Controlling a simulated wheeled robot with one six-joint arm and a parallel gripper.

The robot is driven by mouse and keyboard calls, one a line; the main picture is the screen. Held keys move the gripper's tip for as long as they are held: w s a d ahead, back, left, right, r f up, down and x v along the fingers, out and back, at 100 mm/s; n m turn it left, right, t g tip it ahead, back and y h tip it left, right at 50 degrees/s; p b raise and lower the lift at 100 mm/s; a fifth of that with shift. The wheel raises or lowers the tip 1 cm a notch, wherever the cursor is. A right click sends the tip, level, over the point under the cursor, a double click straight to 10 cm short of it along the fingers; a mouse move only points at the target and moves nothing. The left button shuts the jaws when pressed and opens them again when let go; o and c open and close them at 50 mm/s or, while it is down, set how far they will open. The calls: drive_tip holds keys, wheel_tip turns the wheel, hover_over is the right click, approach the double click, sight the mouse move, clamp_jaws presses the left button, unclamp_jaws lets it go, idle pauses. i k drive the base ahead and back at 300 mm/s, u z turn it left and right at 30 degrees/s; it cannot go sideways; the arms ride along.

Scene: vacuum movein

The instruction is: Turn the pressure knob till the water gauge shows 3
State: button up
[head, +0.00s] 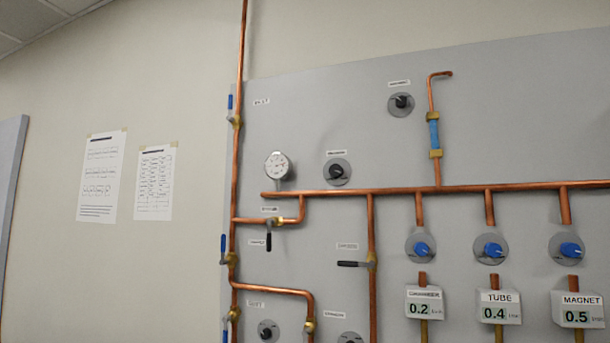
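A round white dial gauge (277,166) sits on the copper pipework at the left of the grey panel. Its needle and numbers are too small to read. A black knob (337,172) on a grey round plate is just right of the gauge. Another black knob (401,102) is higher up and to the right. The small labels above both knobs are too blurred to read, so I cannot tell which is the pressure knob. My gripper is not in view, and nothing shows touching the knobs.
Blue knobs (421,249) sit above digital displays for chamber (420,309) 0.2, tube (494,313) 0.4 and magnet (576,315) 0.5. Black-handled valves (353,264) and blue-handled valves (223,248) stick out from the pipes. Papers (101,176) hang on the left wall.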

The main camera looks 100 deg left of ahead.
sight(336, 170)
drive_tip(key=u, duration=3.15)
